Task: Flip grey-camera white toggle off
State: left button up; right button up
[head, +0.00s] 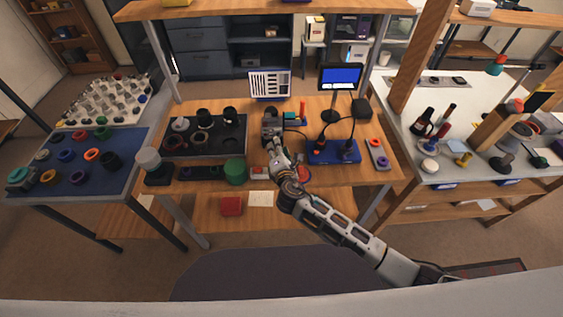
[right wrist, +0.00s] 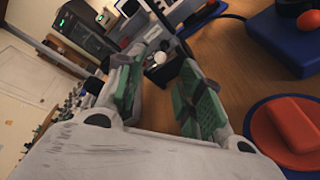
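The grey camera (head: 271,124) stands on the wooden bench, near the middle of the head view. My right gripper (head: 274,147) is just in front of it, and the arm comes in from the lower right. In the right wrist view the gripper (right wrist: 165,92) shows two green-padded fingers spread apart with nothing held between them. Beyond the fingertips is a dark camera body (right wrist: 165,72) with a small pale round part (right wrist: 160,58), which may be the white toggle. I cannot tell its setting or whether a finger touches it. My left gripper is not in view.
A blue box (head: 333,152) lies right of the gripper, with a red disc (right wrist: 290,132) near it. A green cylinder (head: 235,171) and a black tray (head: 218,150) stand to the left. A monitor (head: 340,78) and white panel (head: 269,84) are behind.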

jog(key=a+v, duration=0.1)
jog(key=v, duration=0.5)
jog(key=shift+s+d, duration=0.45)
jog(key=shift+d, duration=0.1)
